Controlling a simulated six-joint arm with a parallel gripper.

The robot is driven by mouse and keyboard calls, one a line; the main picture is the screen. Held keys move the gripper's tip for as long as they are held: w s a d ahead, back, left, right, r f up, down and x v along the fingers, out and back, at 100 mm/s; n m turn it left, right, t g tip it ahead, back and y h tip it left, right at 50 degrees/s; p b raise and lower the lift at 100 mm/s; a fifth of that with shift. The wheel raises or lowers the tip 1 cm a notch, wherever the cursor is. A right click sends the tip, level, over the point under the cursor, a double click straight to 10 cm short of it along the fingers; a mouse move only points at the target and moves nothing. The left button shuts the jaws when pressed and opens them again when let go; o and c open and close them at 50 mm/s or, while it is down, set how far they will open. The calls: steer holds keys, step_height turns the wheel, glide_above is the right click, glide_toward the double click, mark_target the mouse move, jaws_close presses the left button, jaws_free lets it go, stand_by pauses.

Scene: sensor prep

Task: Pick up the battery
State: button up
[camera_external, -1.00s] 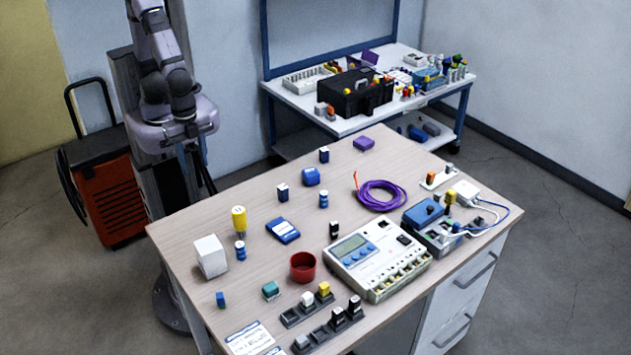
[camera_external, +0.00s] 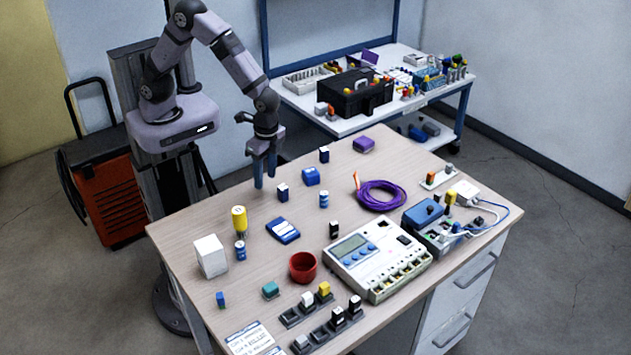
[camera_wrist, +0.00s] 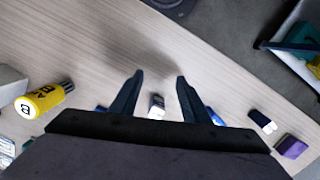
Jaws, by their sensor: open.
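No label clearly marks which thing is the battery. A similar block (camera_external: 324,155) stands farther back and shows in the wrist view (camera_wrist: 262,122). A yellow cylinder (camera_external: 239,218) and a blue-and-white cylinder (camera_external: 240,250) stand at left, with another blue-and-white cylinder (camera_external: 323,200) near the middle. My gripper (camera_external: 265,182) is open and empty, pointing down above the table's back edge, just left of the first block.
A blue rounded box (camera_external: 311,176), a blue-and-white flat box (camera_external: 283,231) and a white cube (camera_external: 210,256) stand around.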

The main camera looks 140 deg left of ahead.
mark_target(284, 187)
steer(key=shift+m+t, duration=0.5)
steer(key=shift+m, duration=0.3)
steer(key=w+a+r, duration=0.1)
steer(key=w, duration=0.1)
steer(key=w+a+r, duration=0.1)
steer(key=w, duration=0.1)
steer(key=w+r, duration=0.1)
steer(key=w, duration=0.1)
steer(key=shift+a+r, duration=0.4)
steer(key=shift+s+r+m, duration=0.1)
steer(key=shift+r+m, duration=0.1)
steer(key=shift+m, duration=0.3)
steer(key=shift+s+d+m, duration=0.1)
steer(key=shift+s+m, duration=0.05)
steer(key=shift+m, duration=0.35)
steer(key=shift+f, duration=0.1)
steer(key=shift+w+f+p, duration=0.15)
steer(key=shift+f+p, duration=0.5)
steer(key=shift+f, duration=1.15)
steer(key=shift+w+f+p, duration=0.1)
steer(key=shift+f+p, duration=0.55)
steer(key=shift+f, duration=1.15)
steer(key=shift+d, duration=0.1)
steer(key=shift+c, duration=0.3)
jaws_close()
